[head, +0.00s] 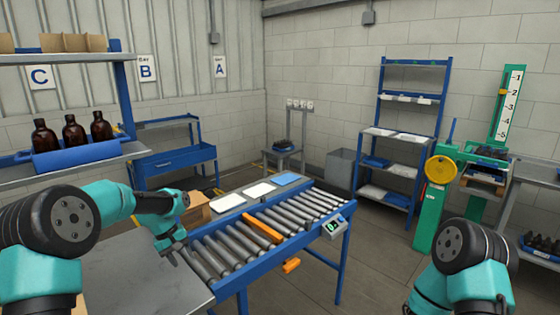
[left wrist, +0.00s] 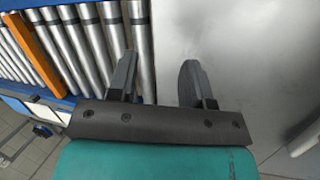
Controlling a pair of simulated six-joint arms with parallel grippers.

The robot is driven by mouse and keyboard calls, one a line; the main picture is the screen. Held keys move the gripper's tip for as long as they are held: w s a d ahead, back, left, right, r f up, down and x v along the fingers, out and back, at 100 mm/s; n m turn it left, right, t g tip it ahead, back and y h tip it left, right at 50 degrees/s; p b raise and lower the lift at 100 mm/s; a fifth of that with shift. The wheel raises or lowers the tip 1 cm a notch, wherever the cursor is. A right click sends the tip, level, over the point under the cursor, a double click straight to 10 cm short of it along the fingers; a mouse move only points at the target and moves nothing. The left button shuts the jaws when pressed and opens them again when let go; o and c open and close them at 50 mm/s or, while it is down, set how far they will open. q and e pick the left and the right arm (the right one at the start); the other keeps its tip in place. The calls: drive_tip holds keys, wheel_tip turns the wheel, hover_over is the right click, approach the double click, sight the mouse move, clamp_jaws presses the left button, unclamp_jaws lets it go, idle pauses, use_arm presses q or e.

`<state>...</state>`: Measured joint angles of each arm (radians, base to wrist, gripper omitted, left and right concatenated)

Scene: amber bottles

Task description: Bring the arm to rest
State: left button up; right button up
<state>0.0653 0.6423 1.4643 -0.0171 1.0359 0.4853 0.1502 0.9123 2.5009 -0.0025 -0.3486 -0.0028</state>
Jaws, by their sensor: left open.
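My left gripper (head: 176,256) hangs over the near end of the roller conveyor, where it meets the grey metal table. In the left wrist view my left gripper (left wrist: 158,72) has its two fingers apart with nothing between them. My right arm's dark joint and teal link show at the lower right of the head view; its gripper is out of the picture. Three amber bottles (head: 74,132) stand upright in a blue bin (head: 90,154) on the left shelf, away from both arms.
The roller conveyor (head: 215,257) has one orange roller (head: 256,227) and a small display (head: 335,226). Flat white and blue panels lie along its far side. The metal table (head: 140,275) is bare near my left arm. A yellow disc (head: 441,170) stands at right.

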use_arm(q)
drive_tip(key=s+d+f+m+t, duration=0.1)
drive_tip(key=s+d+f, duration=0.25)
drive_tip(key=d, duration=0.55)
drive_tip(key=s+d+f, duration=0.2)
drive_tip(key=s+d, duration=0.2)
drive_tip(key=d, duration=0.5)
drive_tip(key=s+a+f+m, duration=0.1)
drive_tip(key=s+a+f, duration=0.3)
drive_tip(key=s+f, duration=0.8)
drive_tip(key=s+a+f+m, duration=0.2)
drive_tip(key=s+a+f, duration=0.2)
drive_tip(key=s+f, duration=0.8)
drive_tip(key=shift+s+a, duration=0.2)
drive_tip(key=shift+a, duration=0.2)
